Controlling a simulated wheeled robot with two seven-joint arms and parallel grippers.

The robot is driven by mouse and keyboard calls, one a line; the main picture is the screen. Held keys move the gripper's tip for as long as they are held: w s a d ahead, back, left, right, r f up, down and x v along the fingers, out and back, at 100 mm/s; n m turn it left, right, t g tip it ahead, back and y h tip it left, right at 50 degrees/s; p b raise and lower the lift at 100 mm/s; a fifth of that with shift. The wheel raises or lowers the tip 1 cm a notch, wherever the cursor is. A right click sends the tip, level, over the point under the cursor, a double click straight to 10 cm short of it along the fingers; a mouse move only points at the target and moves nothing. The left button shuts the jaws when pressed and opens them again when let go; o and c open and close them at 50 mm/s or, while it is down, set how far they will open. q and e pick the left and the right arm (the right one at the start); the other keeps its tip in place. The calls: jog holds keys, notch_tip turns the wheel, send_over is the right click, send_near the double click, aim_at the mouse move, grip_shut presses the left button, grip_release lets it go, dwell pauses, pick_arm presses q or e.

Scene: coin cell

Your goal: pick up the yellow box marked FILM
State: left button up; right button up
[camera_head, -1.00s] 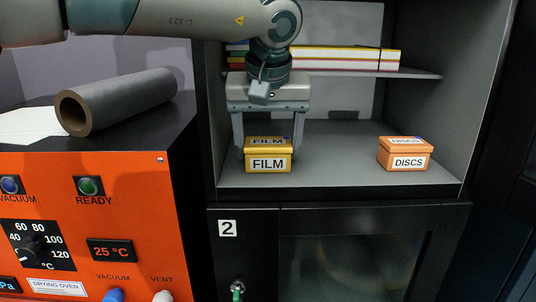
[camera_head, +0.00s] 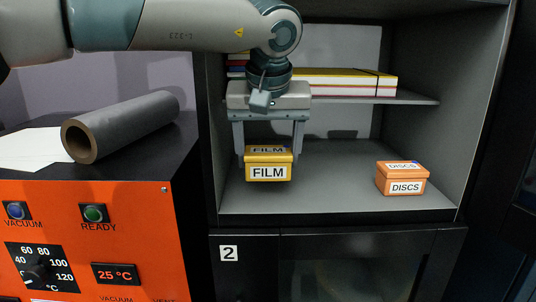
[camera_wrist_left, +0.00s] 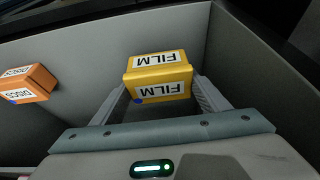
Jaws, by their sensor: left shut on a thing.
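The yellow box marked FILM (camera_head: 268,172) is in the open cabinet compartment, held a little above the shelf floor (camera_head: 330,198). My left gripper (camera_head: 268,157) comes down from above and is shut on it, one finger on each side. In the left wrist view, the FILM box (camera_wrist_left: 158,77) sits between the two fingers (camera_wrist_left: 158,92), with its labelled top and one labelled side showing. My right gripper is not in view.
An orange box marked DISCS (camera_head: 403,178) stands to the right on the same floor. Books (camera_head: 340,83) lie on a shelf behind the gripper. The cabinet's side walls are close. An orange drying oven (camera_head: 80,240) with a grey roll (camera_head: 120,127) on top is at left.

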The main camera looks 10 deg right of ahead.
pick_arm(q)
jog(key=s+d+b, duration=0.1)
jog(key=s+d, duration=0.3)
jog(key=s, duration=0.4)
jog(key=s+d+b, duration=0.1)
jog(key=s+d, duration=0.3)
jog(key=s, duration=0.3)
jog(key=shift+s+d, duration=0.35)
jog(key=shift+s, duration=0.05)
jog(key=shift+f, duration=0.1)
